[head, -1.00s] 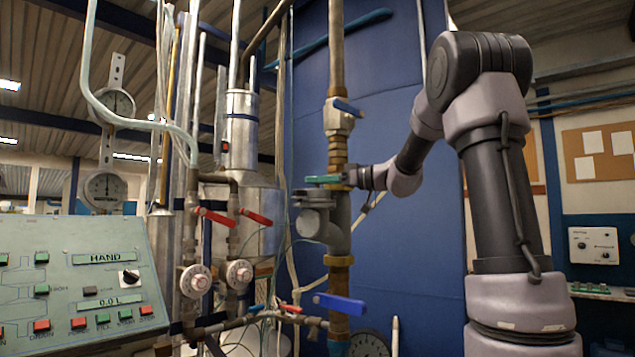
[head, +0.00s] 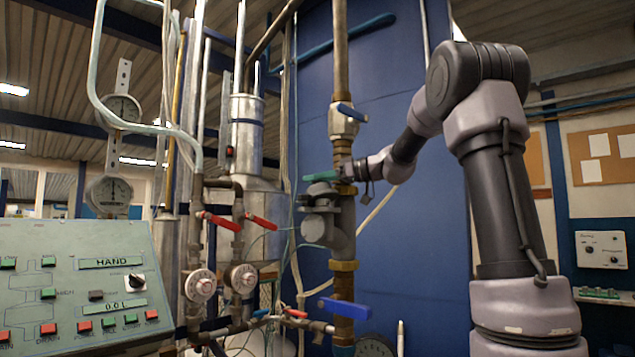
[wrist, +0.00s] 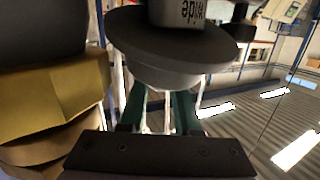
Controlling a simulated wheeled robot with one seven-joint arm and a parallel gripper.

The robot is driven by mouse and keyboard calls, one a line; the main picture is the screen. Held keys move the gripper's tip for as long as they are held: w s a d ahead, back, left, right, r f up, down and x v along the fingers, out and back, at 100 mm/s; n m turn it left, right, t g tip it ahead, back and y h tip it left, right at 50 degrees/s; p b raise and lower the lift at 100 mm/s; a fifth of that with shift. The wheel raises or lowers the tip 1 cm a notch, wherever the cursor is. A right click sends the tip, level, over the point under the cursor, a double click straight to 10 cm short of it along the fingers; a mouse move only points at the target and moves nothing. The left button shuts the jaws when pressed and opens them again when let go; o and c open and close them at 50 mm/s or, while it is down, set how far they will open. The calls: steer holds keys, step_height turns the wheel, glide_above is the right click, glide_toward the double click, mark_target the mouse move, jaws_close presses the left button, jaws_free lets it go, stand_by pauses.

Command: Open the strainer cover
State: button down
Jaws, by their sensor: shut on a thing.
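The strainer (head: 338,225) is a grey body set in the vertical brass-coloured pipe, with a round capped end facing out. Its cover (head: 320,188) is a dark grey disc on the upper left side of the body. My gripper (head: 319,176) has green fingers and comes in from the right, at the cover's top edge. In the wrist view, the green fingers of my gripper (wrist: 160,105) reach up to the grey round cover (wrist: 170,72), and they are shut on it. The cover seems slightly tilted up; the fingertips' contact is partly hidden.
A blue-handled valve (head: 343,307) sits below the strainer and another (head: 350,112) above it. Two red valve handles (head: 240,221) are to the left. A control panel (head: 80,280) fills the lower left. A blue panel (head: 400,260) stands behind the pipe.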

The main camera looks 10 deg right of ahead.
steer(key=shift+d+f, duration=0.1)
steer(key=shift+f, duration=0.05)
steer(key=c, duration=0.6)
jaws_free()
steer(key=shift+w, duration=0.1)
steer(key=v, duration=1)
steer(key=shift+s+d, duration=0.25)
steer(key=shift+d, duration=0.05)
